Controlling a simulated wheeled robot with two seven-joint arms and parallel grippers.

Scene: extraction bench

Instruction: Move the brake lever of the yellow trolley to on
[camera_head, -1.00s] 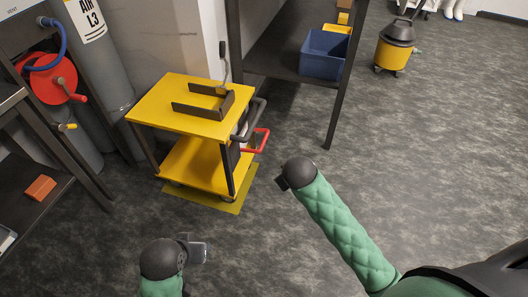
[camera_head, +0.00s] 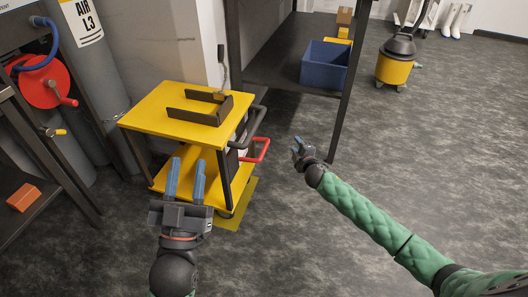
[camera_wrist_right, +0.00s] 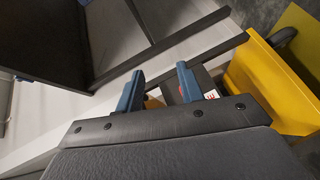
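The yellow trolley (camera_head: 178,106) stands left of centre in the head view, on a yellow floor patch (camera_head: 238,208). A red bar (camera_head: 263,149), which looks like the brake lever, sticks out from its right end below a dark grey handle (camera_head: 250,126). My left gripper (camera_head: 188,163) is open and empty, its blue fingers in front of the trolley's lower shelf in the picture. My right gripper (camera_head: 298,146) is to the right of the red bar and apart from it. The right wrist view shows its blue fingers (camera_wrist_right: 160,72) spread, with nothing clearly held.
A dark table with a blue crate (camera_head: 324,64) stands behind, its leg (camera_head: 341,118) near my right gripper. A yellow vacuum (camera_head: 394,68) stands back right. A rack with an orange block (camera_head: 23,197) is at left. The floor on the right is clear.

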